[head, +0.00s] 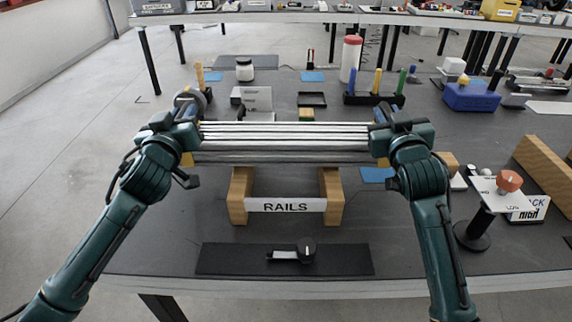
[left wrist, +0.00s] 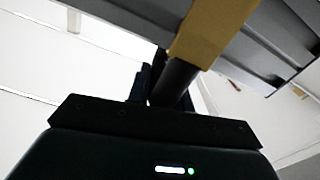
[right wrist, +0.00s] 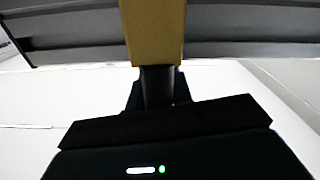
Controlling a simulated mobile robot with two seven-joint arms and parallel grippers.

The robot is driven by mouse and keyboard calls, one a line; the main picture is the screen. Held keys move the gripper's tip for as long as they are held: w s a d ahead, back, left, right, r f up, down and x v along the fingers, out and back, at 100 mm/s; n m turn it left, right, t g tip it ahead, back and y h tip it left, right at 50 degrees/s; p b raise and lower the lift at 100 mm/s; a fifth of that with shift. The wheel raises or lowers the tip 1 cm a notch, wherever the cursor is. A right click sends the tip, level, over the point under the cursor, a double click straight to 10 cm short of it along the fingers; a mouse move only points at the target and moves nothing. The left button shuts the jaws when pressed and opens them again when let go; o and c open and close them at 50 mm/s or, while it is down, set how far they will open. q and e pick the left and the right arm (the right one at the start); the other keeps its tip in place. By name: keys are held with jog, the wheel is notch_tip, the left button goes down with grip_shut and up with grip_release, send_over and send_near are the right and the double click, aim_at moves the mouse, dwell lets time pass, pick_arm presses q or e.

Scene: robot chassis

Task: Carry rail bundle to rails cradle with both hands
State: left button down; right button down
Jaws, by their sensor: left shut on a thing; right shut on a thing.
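The rail bundle (head: 285,143) is a set of long silver rails with a yellow band near each end. It is held level across the head view, above and behind the rails cradle. The cradle has two wooden blocks (head: 239,196) and a white RAILS label (head: 286,205). My left gripper (head: 184,137) is shut at the bundle's left end, on a dark handle (left wrist: 176,82) below a yellow band (left wrist: 212,30). My right gripper (head: 388,136) is shut at the right end, on a dark handle (right wrist: 157,85) below a yellow band (right wrist: 153,30). The fingertips are largely hidden.
A black mat with a dial tool (head: 306,251) lies in front of the cradle. A stand with an orange knob (head: 509,182) and a long wooden block (head: 546,170) are at right. Bottles, a blue box (head: 471,96) and a peg rack (head: 374,98) stand behind.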

pick_arm(q)
jog(key=shift+f+b, duration=0.55)
jog(key=shift+b, duration=0.25)
pick_arm(e)
jog(key=shift+a+f, duration=0.1)
jog(key=shift+f, duration=0.65)
pick_arm(q)
jog(key=c, duration=1.4)
grip_release()
jog(key=shift+s, duration=0.1)
jog(key=shift+c, duration=0.2)
pick_arm(e)
jog(key=c, duration=1.4)
grip_release()
jog(key=shift+s, duration=0.15)
pick_arm(q)
jog(key=shift+o, duration=0.9)
jog(key=shift+f, duration=0.15)
pick_arm(e)
jog(key=shift+o, duration=0.8)
pick_arm(q)
jog(key=s, duration=1.2)
pick_arm(e)
jog(key=s, duration=1.2)
pick_arm(q)
jog(key=shift+s+a, duration=0.1)
